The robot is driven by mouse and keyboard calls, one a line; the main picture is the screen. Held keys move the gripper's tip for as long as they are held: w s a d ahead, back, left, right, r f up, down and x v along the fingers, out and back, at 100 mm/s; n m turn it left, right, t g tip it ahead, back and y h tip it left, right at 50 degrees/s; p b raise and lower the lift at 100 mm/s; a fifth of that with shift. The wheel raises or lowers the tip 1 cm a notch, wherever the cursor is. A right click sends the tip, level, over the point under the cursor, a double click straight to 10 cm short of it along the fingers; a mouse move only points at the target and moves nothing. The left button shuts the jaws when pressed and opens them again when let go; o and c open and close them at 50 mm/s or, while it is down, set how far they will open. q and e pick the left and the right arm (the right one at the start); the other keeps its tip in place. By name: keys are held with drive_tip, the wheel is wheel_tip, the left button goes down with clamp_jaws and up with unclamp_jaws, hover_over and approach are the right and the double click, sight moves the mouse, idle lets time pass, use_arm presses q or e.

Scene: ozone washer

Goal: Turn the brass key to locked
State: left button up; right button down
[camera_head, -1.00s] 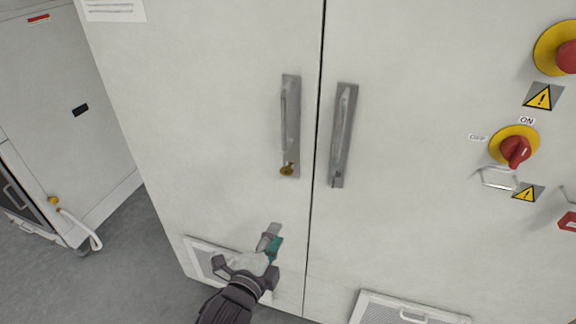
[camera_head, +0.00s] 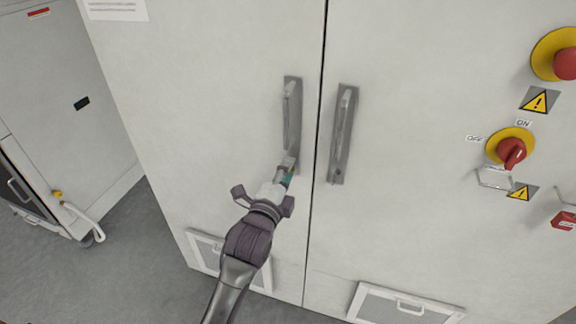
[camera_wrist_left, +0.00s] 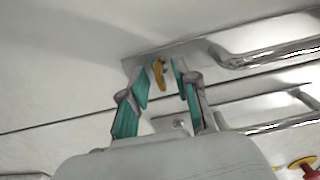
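The brass key (camera_wrist_left: 159,74) sits in the lower end of the left door handle's plate. In the left wrist view it stands between the two teal fingers of my left gripper (camera_wrist_left: 161,90), with a gap on each side. The fingers are open and close around the key, not visibly touching it. In the head view my left gripper (camera_head: 286,172) is at the lower end of the left handle (camera_head: 291,115) and hides the key. My right gripper is in neither view.
A second handle (camera_head: 343,135) is just right of the door seam. Farther right are a red and yellow rotary switch (camera_head: 511,152) and a red button (camera_head: 566,64). Vent panels (camera_head: 405,304) are low on the doors. A separate grey cabinet (camera_head: 75,110) stands at the left.

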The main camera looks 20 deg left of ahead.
use_arm(q)
drive_tip(key=shift+w, duration=0.6)
clamp_jaws()
